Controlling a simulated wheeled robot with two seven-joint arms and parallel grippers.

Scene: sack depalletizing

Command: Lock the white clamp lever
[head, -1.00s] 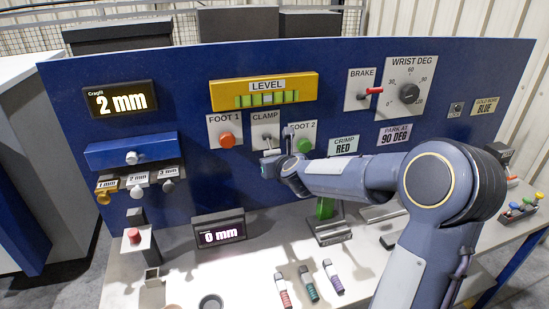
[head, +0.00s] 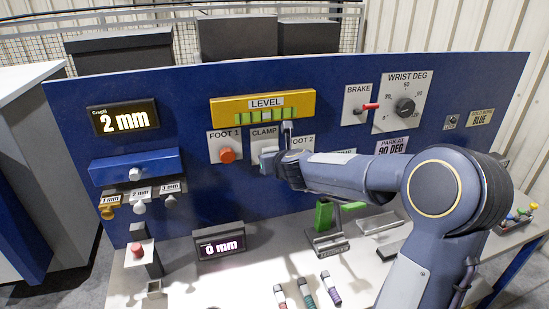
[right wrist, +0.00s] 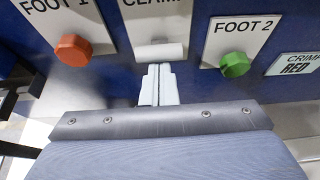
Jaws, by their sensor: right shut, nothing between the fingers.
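The white clamp lever (right wrist: 160,51) is a short horizontal bar standing out from the CLAMP plate (right wrist: 152,14) in the right wrist view. In the head view the CLAMP plate (head: 262,134) is partly covered by my right gripper (head: 266,158), and the lever cannot be made out there. My right gripper (right wrist: 157,70) is shut and empty. Its fingertips are just under the middle of the lever; I cannot tell whether they touch it. My left gripper is not in view.
An orange FOOT 1 knob (right wrist: 72,48) sits left of the clamp and a green FOOT 2 knob (right wrist: 235,65) right of it. The yellow LEVEL gauge (head: 264,104) is above. A dark fixture with a green part (head: 324,215) stands on the bench below.

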